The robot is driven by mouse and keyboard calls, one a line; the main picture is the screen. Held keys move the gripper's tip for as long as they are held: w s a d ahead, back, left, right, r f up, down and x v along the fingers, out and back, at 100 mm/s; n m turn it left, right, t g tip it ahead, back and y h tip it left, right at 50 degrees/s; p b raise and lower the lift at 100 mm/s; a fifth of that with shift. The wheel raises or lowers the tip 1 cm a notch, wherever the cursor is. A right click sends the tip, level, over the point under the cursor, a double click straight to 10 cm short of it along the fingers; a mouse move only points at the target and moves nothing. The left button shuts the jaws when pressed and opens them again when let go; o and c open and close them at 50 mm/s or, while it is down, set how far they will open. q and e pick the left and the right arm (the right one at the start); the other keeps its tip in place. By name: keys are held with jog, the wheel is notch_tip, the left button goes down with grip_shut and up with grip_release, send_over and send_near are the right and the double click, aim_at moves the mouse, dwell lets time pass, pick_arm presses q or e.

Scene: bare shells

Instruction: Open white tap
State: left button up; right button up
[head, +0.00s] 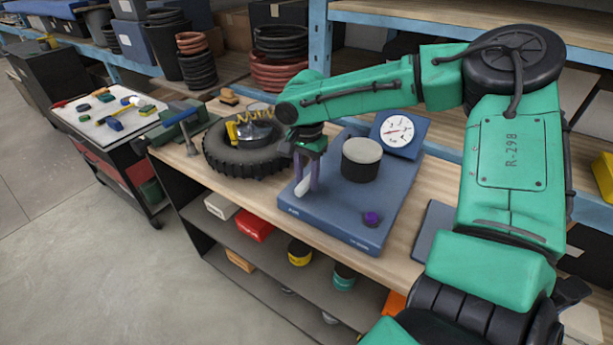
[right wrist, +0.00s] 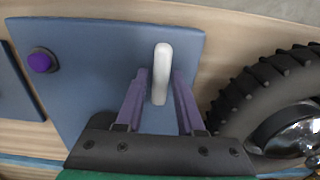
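The white tap shows as a white lever (head: 303,187) on a blue base plate (head: 335,222) on the workbench. It also shows in the right wrist view as a rounded white bar (right wrist: 161,75). My right gripper (head: 307,178) points down over the lever at the plate's left part. In the right wrist view its purple fingers (right wrist: 160,92) are open, one on each side of the lever. Narrow gaps seem to show, but I cannot tell if either finger touches it. My left gripper is not in view.
On the plate stand a black cylinder with a pale top (head: 361,160) and a purple button (head: 371,218). A dial gauge (head: 397,130) sits behind. A tire (head: 235,160) lies close left of my right gripper. A tool cart (head: 110,125) stands farther left.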

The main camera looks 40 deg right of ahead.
grip_shut()
jog(key=shift+r+n+p, duration=0.2)
jog(key=shift+n+p, duration=0.95)
jog(key=shift+n, duration=0.25)
jog(key=n+p, duration=0.1)
jog(key=n, duration=0.2)
jog(key=shift+w+n+p, duration=0.1)
jog(key=shift+n+p, duration=0.2)
jog(key=n+p, duration=0.1)
jog(key=n, duration=0.4)
jog(key=shift+f, duration=0.1)
jog(key=n+p, duration=0.1)
jog(key=n, duration=0.5)
jog(key=shift+n, duration=0.4)
jog(key=shift+w, duration=0.1)
